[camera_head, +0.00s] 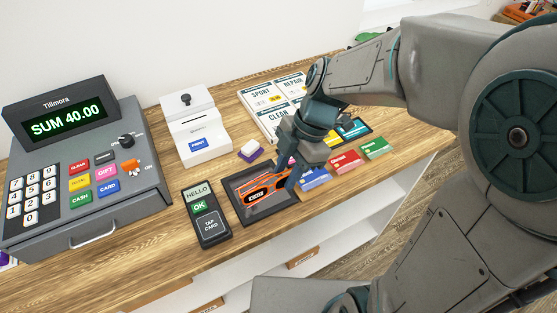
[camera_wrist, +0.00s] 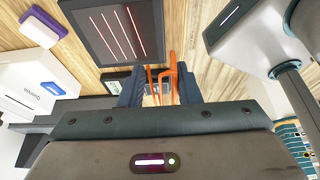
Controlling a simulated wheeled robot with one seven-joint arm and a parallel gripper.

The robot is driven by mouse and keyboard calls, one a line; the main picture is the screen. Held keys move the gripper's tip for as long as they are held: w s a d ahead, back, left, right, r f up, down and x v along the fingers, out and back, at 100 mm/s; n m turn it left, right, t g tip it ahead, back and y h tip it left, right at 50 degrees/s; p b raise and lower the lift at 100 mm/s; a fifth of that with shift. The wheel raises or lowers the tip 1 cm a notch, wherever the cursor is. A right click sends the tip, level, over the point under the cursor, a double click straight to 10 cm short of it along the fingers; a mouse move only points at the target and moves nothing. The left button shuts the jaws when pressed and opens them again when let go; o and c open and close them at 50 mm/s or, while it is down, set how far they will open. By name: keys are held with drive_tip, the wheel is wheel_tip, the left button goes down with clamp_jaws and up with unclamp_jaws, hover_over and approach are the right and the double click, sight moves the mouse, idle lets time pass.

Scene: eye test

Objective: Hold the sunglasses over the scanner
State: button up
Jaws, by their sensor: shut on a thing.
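Orange sunglasses (camera_head: 272,184) are held in my gripper (camera_head: 290,180) and overlap the dark scanner plate (camera_head: 270,213) in the head view. In the wrist view the orange frame (camera_wrist: 173,72) stands between the two fingers of my gripper (camera_wrist: 160,88). The scanner (camera_wrist: 85,20) shows there with red lines on its dark face, just beyond the fingertips. The sunglasses appear above the scanner; the exact gap cannot be told. My gripper hides part of them in the head view.
A card terminal (camera_head: 205,215) stands left of the scanner, with a cash register (camera_head: 85,165) further left. A white printer (camera_head: 195,130) and a purple-and-white block (camera_head: 251,152) are behind. Blue (camera_head: 314,178), red (camera_head: 345,160) and green (camera_head: 374,148) cards lie right.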

drive_tip(key=s+d+r, duration=0.1)
drive_tip(key=s+d, duration=0.3)
drive_tip(key=s, duration=0.3)
drive_tip(key=shift+s+d+r, duration=0.15)
drive_tip(key=shift+d+r, duration=0.1)
drive_tip(key=shift+r, duration=0.1)
